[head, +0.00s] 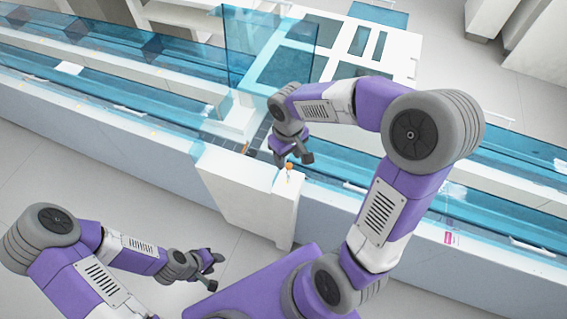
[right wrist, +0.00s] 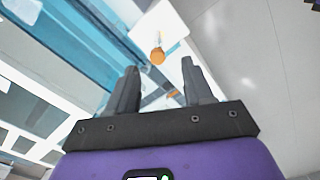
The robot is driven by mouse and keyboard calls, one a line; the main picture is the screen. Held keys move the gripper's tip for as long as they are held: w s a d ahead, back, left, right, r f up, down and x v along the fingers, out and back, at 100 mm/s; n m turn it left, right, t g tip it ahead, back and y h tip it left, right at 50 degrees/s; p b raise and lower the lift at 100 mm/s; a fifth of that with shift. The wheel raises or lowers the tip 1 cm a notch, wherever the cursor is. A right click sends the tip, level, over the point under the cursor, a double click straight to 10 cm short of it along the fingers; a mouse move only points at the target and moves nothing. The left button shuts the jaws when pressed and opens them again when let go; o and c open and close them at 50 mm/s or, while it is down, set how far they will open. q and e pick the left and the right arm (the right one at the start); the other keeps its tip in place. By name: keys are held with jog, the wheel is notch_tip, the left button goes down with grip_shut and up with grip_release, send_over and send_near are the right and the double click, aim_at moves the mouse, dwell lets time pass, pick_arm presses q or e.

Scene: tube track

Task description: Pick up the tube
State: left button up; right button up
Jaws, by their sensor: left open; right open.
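A small tube with an orange cap (head: 289,167) is at the top of the white block on the near side of the track. In the right wrist view its round orange cap (right wrist: 157,56) shows beyond the fingertips, roughly between their lines. My right gripper (head: 293,159) is open and empty, close to this tube; the gap between them is hard to judge. A second small orange item (head: 246,147) lies a little to the left on the track. My left gripper (head: 214,270) is open and empty, low at the left, away from the tube.
The white block (head: 240,190) juts out from the track's near wall. A clear blue panel (head: 252,50) stands upright behind it. Blue-covered track channels (head: 100,80) run to both sides. The floor (head: 60,160) at the near left is clear.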

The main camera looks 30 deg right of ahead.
aim_at(289, 165)
notch_tip(289, 165, down, 5)
jog(key=shift+d+r+b, duration=0.1)
jog(key=shift+d+b, duration=0.05)
jog(key=shift+b, duration=0.3)
jog(key=shift+f, duration=0.5)
jog(key=shift+s, duration=0.1)
pick_arm(q)
jog(key=shift+s+f, duration=0.45)
jog(key=shift+f, duration=0.1)
pick_arm(e)
grip_shut()
pick_arm(q)
notch_tip(289, 165, up, 2)
jog(key=shift+r+p, duration=0.1)
jog(key=shift+p, duration=0.85)
pick_arm(e)
notch_tip(289, 165, up, 10)
jog(key=shift+r, duration=0.1)
